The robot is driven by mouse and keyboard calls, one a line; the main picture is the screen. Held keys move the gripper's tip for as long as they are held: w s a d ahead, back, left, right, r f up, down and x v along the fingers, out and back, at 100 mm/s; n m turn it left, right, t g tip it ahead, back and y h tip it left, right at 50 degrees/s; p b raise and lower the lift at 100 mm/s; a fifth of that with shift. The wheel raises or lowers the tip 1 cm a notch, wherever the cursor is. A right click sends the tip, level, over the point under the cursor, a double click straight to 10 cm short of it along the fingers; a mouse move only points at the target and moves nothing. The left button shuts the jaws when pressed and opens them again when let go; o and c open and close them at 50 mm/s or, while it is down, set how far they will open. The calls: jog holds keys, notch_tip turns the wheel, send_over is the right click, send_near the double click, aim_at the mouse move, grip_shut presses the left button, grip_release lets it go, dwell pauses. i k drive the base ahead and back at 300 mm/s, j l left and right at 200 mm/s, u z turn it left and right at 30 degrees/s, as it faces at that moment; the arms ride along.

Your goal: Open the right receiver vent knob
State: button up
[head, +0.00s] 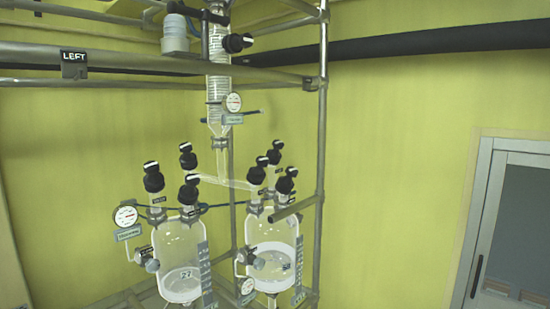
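The right receiver (268,234) is a clear glass vessel inside the metal frame, with a little pale content low inside. Several black knobs with white marks stand on its top; one of them (256,176) is at the left and another (285,186) at the right. Their labels are too small to read, so I cannot tell which is the vent knob or how it is turned. A metal tube end covers part of the vessel's upper right. My gripper is not in view.
The left receiver (181,255), with its own black knobs and a gauge (125,216), stands close beside it. A glass column (218,100) rises above. A frame post (322,130) stands to the right. A door (510,230) is at the far right.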

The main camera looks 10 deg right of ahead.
aim_at(276, 144)
jog(key=i+l+z, duration=0.1)
jog(key=i+l, duration=0.15)
jog(key=i, duration=0.15)
jog(key=i+l, duration=0.25)
jog(key=i, duration=0.15)
jog(key=i+l+z, duration=0.15)
jog(key=i, duration=0.3)
jog(key=l, duration=0.1)
